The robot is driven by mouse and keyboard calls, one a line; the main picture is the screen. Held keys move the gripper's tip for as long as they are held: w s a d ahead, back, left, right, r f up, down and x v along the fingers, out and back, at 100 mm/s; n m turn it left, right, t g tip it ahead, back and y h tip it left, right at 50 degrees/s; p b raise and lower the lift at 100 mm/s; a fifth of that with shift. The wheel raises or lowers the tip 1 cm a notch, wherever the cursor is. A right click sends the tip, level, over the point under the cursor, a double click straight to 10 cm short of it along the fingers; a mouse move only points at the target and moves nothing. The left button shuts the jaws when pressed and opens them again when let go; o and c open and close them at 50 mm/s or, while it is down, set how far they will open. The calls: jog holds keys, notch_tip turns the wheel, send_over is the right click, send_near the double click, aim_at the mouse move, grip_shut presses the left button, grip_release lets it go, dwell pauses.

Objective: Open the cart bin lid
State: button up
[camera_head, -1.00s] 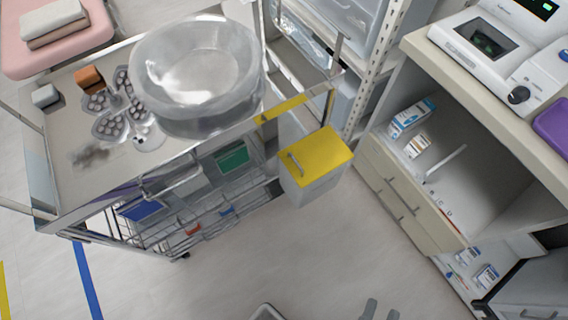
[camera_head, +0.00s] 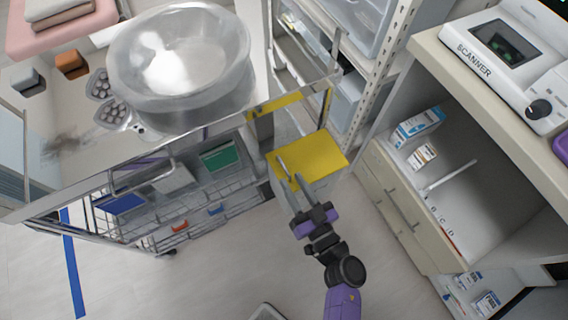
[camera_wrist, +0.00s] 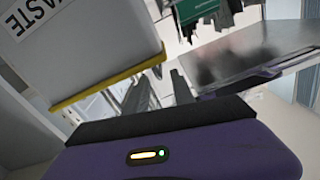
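The bin has a yellow lid (camera_head: 314,157) and hangs at the right end of the metal cart (camera_head: 190,138). The lid lies flat and shut. A small grey bar handle (camera_head: 283,168) stands on the lid's left side. My gripper (camera_head: 294,182) is at the lid's near left edge, just below the handle, with its two fingers apart and nothing between them. I cannot tell whether they touch the lid. In the wrist view the pale bin body (camera_wrist: 85,45) with a "WASTE" label and the yellow lid rim (camera_wrist: 108,80) are beside the fingers (camera_wrist: 160,92).
A large clear basin (camera_head: 180,60) stands on the cart top. A wire basket with blue and green items is below. A shelving post (camera_head: 375,85) stands behind the bin, and a cabinet with drawers (camera_head: 400,205) to its right.

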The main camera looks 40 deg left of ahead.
aim_at(287, 173)
jog(key=b+x, duration=0.1)
jog(key=x, duration=0.5)
jog(key=shift+w+a+b, duration=0.15)
jog(key=shift+a+b, duration=0.05)
jog(key=shift+b, duration=0.15)
grip_shut()
jog(key=shift+f, duration=0.1)
dwell(1.0)
